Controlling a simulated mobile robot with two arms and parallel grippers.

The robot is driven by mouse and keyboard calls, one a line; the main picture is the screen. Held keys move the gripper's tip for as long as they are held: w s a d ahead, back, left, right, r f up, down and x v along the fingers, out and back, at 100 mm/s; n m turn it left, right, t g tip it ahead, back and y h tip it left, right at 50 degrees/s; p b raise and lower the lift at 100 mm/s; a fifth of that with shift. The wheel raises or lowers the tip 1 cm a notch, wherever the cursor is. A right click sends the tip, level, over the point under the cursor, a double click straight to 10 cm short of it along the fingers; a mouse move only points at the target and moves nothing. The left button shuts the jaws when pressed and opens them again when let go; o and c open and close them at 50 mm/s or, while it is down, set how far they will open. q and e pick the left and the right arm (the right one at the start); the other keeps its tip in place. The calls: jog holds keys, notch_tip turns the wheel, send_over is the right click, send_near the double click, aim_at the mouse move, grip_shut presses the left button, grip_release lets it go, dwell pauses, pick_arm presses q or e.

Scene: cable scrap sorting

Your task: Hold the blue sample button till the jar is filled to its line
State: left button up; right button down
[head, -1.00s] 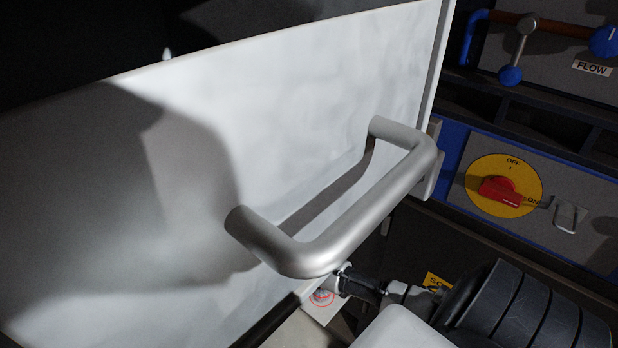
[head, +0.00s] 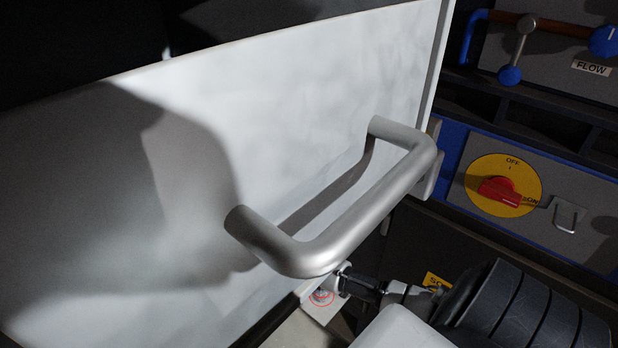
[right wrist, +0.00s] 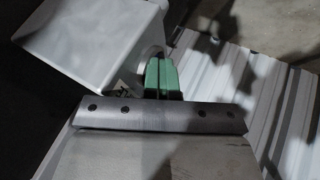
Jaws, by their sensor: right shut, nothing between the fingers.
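Neither the blue sample button nor the jar can be made out in these frames. In the right wrist view my right gripper (right wrist: 162,76) has its two green fingertips together, with nothing between them. The fingertips are close to a white box-like body (right wrist: 95,38); I cannot tell whether they touch it. In the head view a large pale panel with a thick grey bar handle (head: 335,225) covers most of the picture and hides what is behind it. My left gripper is not in view.
At the right of the head view are a red rotary switch (head: 499,189) on a yellow disc marked OFF and ON, and a blue knob (head: 604,41) by a FLOW label (head: 591,68). White ribbed panels (right wrist: 225,80) stand right of the fingertips in the wrist view.

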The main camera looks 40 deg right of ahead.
jog(key=shift+d, duration=0.15)
dwell(0.7)
jog(key=p+v, duration=0.1)
jog(key=v, duration=1)
jog(key=shift+p, duration=0.3)
